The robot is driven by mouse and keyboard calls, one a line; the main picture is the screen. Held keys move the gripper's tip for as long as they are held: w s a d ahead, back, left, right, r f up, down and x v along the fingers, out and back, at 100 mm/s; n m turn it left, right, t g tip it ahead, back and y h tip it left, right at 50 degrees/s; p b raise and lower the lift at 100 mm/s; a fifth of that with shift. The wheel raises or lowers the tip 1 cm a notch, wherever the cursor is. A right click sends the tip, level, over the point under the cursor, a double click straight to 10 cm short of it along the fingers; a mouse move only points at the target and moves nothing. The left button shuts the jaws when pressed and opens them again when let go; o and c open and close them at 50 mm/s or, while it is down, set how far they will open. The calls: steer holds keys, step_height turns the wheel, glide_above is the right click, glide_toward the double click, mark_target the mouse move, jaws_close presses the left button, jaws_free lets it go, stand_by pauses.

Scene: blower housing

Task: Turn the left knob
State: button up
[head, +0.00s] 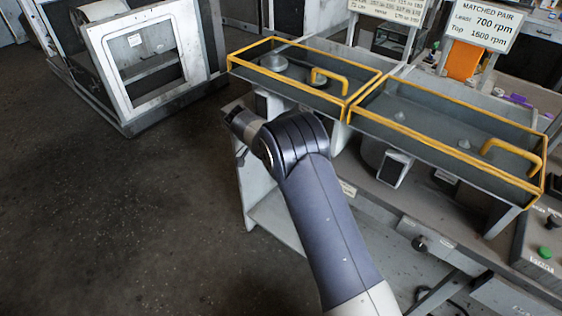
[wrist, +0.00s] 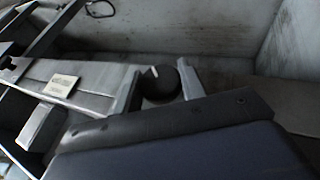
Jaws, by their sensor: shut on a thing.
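In the wrist view, a dark round knob with a white mark (wrist: 162,86) sits between the two fingers of my gripper (wrist: 158,78). The fingers are on either side of it, and my gripper is shut on it. I take it to be the left knob. In the head view my arm and wrist hide this knob and the fingertips. Another dark knob (head: 420,243) shows on the bench front to the right of my arm in the head view, apart from my gripper.
Two yellow-framed clear covers (head: 300,75) (head: 450,135) with handles lie over the bench top. A green button (head: 545,252) is at the right edge. A grey cabinet (head: 145,55) stands back left. The floor at left is clear.

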stand_by(0.6)
steer(key=o, duration=1)
steer(key=shift+c, duration=0.2)
steer(key=v, duration=1)
steer(key=shift+a+r+b, duration=0.25)
steer(key=shift+a+b, duration=0.05)
steer(key=shift+b, duration=0.05)
steer(key=shift+w+f, duration=0.1)
steer(key=x, duration=1)
steer(key=shift+d+p, duration=0.2)
steer(key=shift+p, duration=0.2)
steer(key=shift+d+f, duration=0.2)
steer(key=shift+f, duration=0.05)
